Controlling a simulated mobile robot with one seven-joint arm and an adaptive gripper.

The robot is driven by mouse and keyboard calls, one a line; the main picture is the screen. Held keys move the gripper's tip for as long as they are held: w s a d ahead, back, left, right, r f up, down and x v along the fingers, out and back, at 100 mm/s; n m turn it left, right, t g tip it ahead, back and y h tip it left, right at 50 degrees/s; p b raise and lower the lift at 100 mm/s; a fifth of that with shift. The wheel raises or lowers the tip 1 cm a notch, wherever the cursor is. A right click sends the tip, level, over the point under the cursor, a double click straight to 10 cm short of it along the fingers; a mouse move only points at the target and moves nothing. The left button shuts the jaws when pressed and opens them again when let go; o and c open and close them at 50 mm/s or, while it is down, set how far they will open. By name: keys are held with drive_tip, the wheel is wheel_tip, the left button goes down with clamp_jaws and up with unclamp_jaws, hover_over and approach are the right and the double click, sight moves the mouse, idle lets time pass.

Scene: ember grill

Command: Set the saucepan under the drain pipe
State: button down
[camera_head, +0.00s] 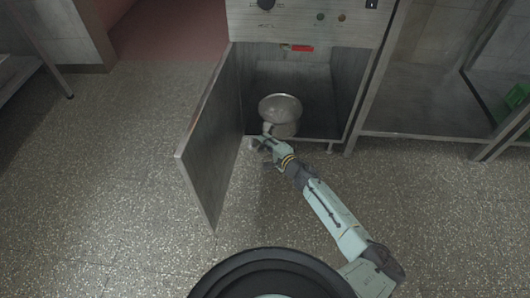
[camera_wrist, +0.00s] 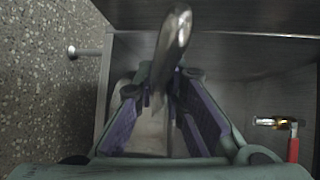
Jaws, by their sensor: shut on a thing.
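The grey metal saucepan (camera_head: 281,103) is upright inside the open lower compartment of the grill cabinet, near its front opening. I cannot tell whether its base touches the floor of the compartment. My gripper (camera_head: 268,140) is at the front of the compartment, shut on the saucepan's handle. In the wrist view the shiny handle (camera_wrist: 174,40) runs between the two purple-padded fingers; most of the pan is hidden there. The drain pipe (camera_head: 285,46), brass with a red lever (camera_head: 302,48), shows at the top of the compartment. In the wrist view the pipe (camera_wrist: 268,122) lies to the right of the fingers.
The cabinet door (camera_head: 212,140) stands open, close to the left of my gripper. The compartment's right side (camera_head: 358,85) and a small foot bound the opening. An open shelf unit (camera_head: 430,95) stands to the right. The speckled floor in front is clear.

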drive_tip(key=w+b, duration=0.4)
drive_tip(key=w, duration=0.1)
drive_tip(key=w+b, duration=0.2)
drive_tip(key=b, duration=0.1)
drive_tip(key=shift+w+f, duration=0.4)
drive_tip(key=shift+f, duration=0.7)
